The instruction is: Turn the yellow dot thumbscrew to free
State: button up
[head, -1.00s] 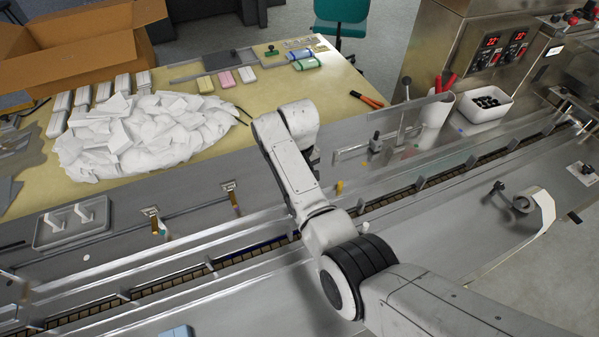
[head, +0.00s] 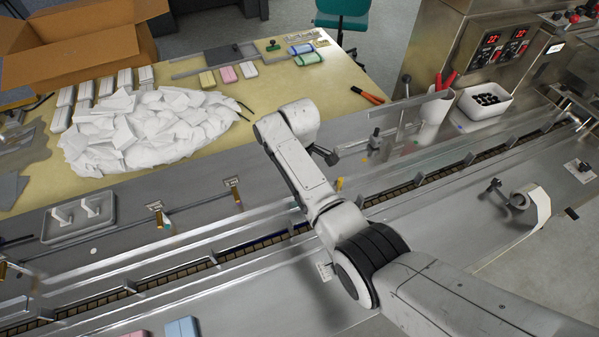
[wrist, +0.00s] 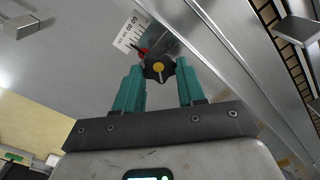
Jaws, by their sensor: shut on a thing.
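The yellow dot thumbscrew (wrist: 158,68) is a black lobed knob with a yellow centre and a dark line across it. In the wrist view it sits between the teal fingers of my gripper (wrist: 160,74), which is shut on it. The left finger covers part of its left side and the right finger lies along its right side. A white scale plate (wrist: 129,33) with black marks and digits is just behind it, with a red pointer (wrist: 143,52) beside the knob. In the head view my arm hides the gripper and this thumbscrew.
Clear rails and the chain conveyor (head: 190,267) run diagonally past my arm. A grey tray (head: 78,218) and brass-coloured brackets (head: 156,208) stand on the left. A white cup (head: 432,112) and white bin (head: 485,103) are at the right. White wrappers (head: 150,130) pile on the table.

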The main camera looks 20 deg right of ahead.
jog(key=shift+w+r, duration=0.1)
dwell(0.3)
jog(key=o, duration=1.1)
jog(key=shift+c, duration=0.2)
notch_tip(320, 180, up, 11)
jog(key=b, duration=0.1)
jog(key=shift+b, duration=0.3)
jog(key=shift+f, duration=0.25)
